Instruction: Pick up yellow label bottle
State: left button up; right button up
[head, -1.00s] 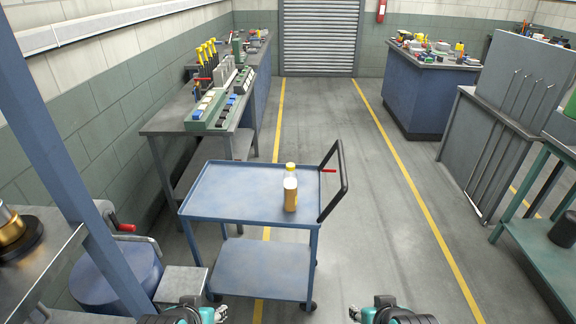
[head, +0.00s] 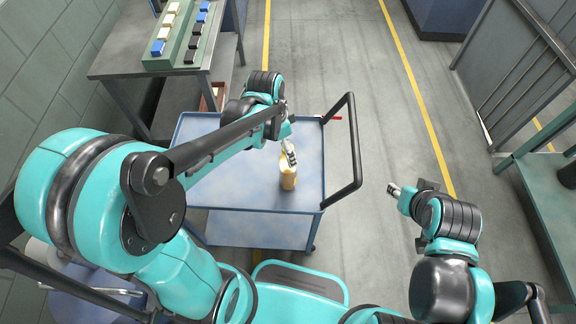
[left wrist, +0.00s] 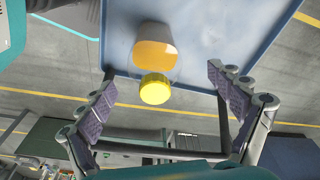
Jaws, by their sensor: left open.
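The bottle with a yellow-brown label (head: 288,179) stands on the blue cart (head: 235,187) near its right side. In the left wrist view, its yellow cap (left wrist: 155,89) and orange-yellow body (left wrist: 154,50) show between the spread fingers. My left gripper (head: 290,152) is open just above and beside the bottle in the head view, and covers its upper part. In the left wrist view, the left gripper (left wrist: 160,72) has a gap to the bottle on both sides. My right gripper (head: 394,189) is off the cart, to the right, with its fingers too small to read.
The cart's black handle (head: 355,150) rises on its right side. A workbench (head: 110,65) with a green rack (head: 180,50) stands behind on the left. A green table (head: 540,190) is at the right. The floor between cart and table is clear apart from my right arm.

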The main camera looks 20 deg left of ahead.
pick_arm(q)
jog(key=shift+d+f+b, duration=0.25)
jog(key=shift+f+b, duration=0.1)
jog(key=shift+f, duration=0.6)
jog(key=f, duration=0.1)
jog(key=d+f+b, duration=0.1)
jog(key=f, duration=0.1)
jog(key=f+b, duration=0.1)
jog(key=shift+w+d+f, duration=0.15)
jog(key=shift+w+f, duration=0.1)
jog(key=shift+r, duration=0.1)
jog(key=shift+c, duration=0.6)
jog(key=c, duration=1.9)
jog(key=shift+o, duration=0.2)
jog(key=shift+r, duration=0.1)
